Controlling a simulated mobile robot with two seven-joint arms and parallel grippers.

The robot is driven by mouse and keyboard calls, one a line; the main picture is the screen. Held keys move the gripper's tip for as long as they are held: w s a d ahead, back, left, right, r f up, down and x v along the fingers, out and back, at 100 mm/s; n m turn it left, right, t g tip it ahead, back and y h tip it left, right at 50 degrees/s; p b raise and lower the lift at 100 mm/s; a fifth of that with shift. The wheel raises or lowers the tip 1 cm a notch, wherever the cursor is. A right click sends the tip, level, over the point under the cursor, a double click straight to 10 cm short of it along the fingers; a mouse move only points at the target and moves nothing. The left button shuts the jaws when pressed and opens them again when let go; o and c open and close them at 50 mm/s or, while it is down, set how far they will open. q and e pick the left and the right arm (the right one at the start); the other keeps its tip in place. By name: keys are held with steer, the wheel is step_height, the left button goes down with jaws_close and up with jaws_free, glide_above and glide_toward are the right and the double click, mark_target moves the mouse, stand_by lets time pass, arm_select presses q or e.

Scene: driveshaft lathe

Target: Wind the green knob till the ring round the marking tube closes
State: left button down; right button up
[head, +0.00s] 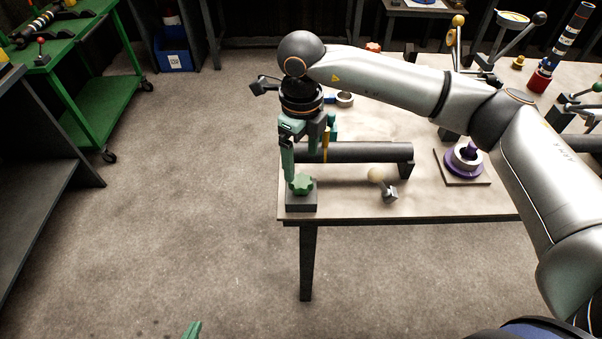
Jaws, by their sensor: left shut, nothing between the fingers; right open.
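The green knob (301,184) is a lobed star shape on a dark block (301,203) at the table's front left corner. My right gripper (306,168) hangs above it, pointing down and open. One green finger reaches down beside the knob's left side; I cannot tell whether it touches. A dark tube (365,152) lies level behind the knob, its left end partly behind my gripper. I cannot tell whether it is the marking tube, and I cannot make out a ring round it. Only a green tip of my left gripper (192,330) shows at the bottom edge, shut and empty.
A pale ball-topped lever (377,175) stands right of the knob. A purple ring part (464,161) sits on a square plate further right. A striped column (570,42) stands at the back right. Open floor lies left of the table, with a green cart (105,92) beyond.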

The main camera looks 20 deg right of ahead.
mark_target(301, 181)
step_height(301, 181, down, 7)
steer(key=shift+r+p, duration=0.2)
steer(key=shift+p, duration=0.2)
steer(key=c, duration=1.4)
